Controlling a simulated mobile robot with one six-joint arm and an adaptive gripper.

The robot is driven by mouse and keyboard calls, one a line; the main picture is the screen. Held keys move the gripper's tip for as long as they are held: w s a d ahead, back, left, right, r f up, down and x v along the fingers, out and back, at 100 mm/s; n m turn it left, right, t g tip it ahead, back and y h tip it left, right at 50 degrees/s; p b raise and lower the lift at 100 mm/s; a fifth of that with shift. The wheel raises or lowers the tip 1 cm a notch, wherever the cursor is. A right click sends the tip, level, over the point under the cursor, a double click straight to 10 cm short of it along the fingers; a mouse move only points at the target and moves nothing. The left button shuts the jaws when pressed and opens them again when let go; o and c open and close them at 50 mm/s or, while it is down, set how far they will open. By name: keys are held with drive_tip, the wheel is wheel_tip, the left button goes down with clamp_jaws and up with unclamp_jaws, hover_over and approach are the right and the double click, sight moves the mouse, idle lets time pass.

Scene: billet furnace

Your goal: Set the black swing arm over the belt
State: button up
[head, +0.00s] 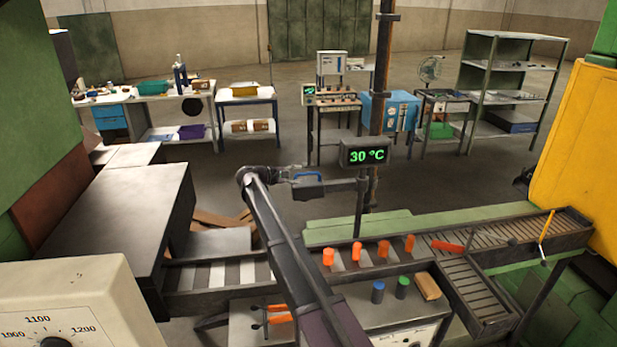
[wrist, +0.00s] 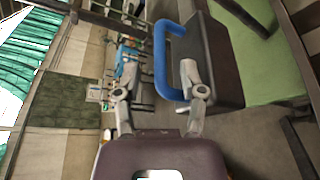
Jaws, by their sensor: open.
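The black swing arm (head: 312,190) is a dark bar on the post below the temperature display. It points left from the post, and in the picture it appears above the floor behind the belt. Its blue handle (head: 305,175) also shows in the wrist view (wrist: 161,55), fixed to the dark block (wrist: 218,62). My gripper (wrist: 155,82) is open, its fingers on either side of the handle's bar in the wrist view. I cannot tell whether they touch it. The belt (head: 230,272) runs left to right below, partly hidden by my arm.
Orange billets (head: 383,249) stand in a row along the belt line. A red handle (head: 447,246) and a yellow handle (head: 546,228) are farther right. The display (head: 364,155) reads 30 °C. Blue and green cylinders (head: 378,291) stand in front. A grey furnace-side block (head: 125,215) is at left.

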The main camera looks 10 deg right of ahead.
sight(304, 174)
drive_tip(key=shift+b+x, duration=0.35)
drive_tip(key=shift+x, duration=1.9)
clamp_jaws()
